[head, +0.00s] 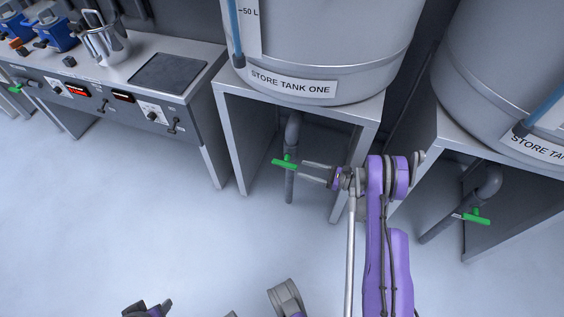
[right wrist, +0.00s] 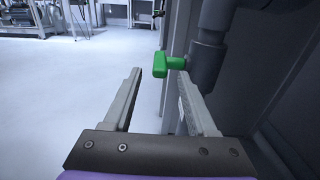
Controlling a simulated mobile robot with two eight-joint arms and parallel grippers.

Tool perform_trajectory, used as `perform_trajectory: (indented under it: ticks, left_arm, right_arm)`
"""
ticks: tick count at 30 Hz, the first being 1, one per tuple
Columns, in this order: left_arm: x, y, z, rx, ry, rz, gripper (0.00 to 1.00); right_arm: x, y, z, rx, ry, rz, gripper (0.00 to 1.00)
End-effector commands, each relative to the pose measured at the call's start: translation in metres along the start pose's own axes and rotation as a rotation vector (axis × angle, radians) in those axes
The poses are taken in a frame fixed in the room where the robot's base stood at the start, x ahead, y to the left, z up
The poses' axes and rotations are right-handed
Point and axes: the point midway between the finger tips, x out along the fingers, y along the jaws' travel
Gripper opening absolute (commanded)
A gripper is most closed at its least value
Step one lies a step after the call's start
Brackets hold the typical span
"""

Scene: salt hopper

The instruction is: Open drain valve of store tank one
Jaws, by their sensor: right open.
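Store tank one (head: 325,45) is a large grey tank, labelled on its front, on a metal stand. Under it a grey drain pipe (head: 292,133) carries a green valve handle (head: 285,163), which lies roughly crosswise to the pipe. My right gripper (head: 304,172) is open and empty, pointing left just to the right of the handle. In the right wrist view the green handle (right wrist: 172,64) is at the tips of my open fingers (right wrist: 158,76), closer to the right finger; contact cannot be told. Parts of mine at the bottom edge may include my left gripper (head: 148,309); its jaws are unclear.
The stand's front leg (head: 228,145) is left of the valve, and another leg (head: 348,160) is close behind my right gripper. A second tank (head: 510,70) with its own green valve handle (head: 476,217) is at right. A workbench (head: 190,75) is at left. Open floor lies in front.

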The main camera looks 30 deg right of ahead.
Motion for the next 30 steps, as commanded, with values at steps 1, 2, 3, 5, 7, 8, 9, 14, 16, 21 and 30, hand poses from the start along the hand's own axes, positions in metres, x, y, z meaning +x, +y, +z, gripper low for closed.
perform_trajectory:
  ticks: [1, 2, 3, 5, 7, 8, 9, 14, 16, 21, 30]
  left_arm:
    - [0.002, 0.0, 0.001, 0.0, -0.001, 0.0, 0.5]
    - [0.002, 0.0, 0.001, 0.0, -0.001, 0.0, 0.5]
    - [0.003, 0.0, 0.001, 0.0, -0.001, 0.0, 0.5]
    - [0.004, 0.0, 0.001, 0.0, -0.001, 0.0, 0.5]
    - [0.006, 0.0, 0.002, 0.0, -0.002, 0.0, 0.5]
    - [0.006, 0.0, 0.002, 0.0, -0.002, 0.0, 0.5]
    - [0.007, 0.0, 0.002, 0.0, -0.002, 0.0, 0.5]
    - [0.009, 0.0, 0.002, 0.0, -0.003, 0.0, 0.5]
    - [0.009, 0.0, 0.002, 0.0, -0.003, 0.0, 0.5]
    - [0.009, 0.0, 0.002, 0.0, -0.003, 0.0, 0.5]
    - [0.009, 0.0, 0.002, 0.0, -0.003, 0.0, 0.5]
  right_arm:
    - [0.011, 0.001, -0.001, 0.001, 0.0, 0.003, 0.57]
    - [0.017, 0.001, -0.001, 0.001, 0.0, 0.004, 0.57]
    - [0.025, 0.001, -0.001, 0.0, 0.0, 0.004, 0.57]
    - [0.037, 0.001, -0.001, 0.0, 0.001, 0.004, 0.57]
    - [0.05, 0.001, -0.001, -0.001, 0.001, 0.003, 0.57]
    - [0.055, 0.001, -0.001, -0.001, 0.001, 0.004, 0.57]
    - [0.062, 0.001, -0.001, -0.001, 0.001, 0.003, 0.57]
    - [0.081, 0.0, -0.001, -0.002, 0.002, 0.001, 0.57]
    - [0.086, 0.0, -0.001, -0.002, 0.002, 0.001, 0.57]
    - [0.089, 0.0, 0.0, -0.002, 0.002, 0.0, 0.57]
    - [0.089, 0.0, 0.0, -0.002, 0.002, 0.0, 0.34]
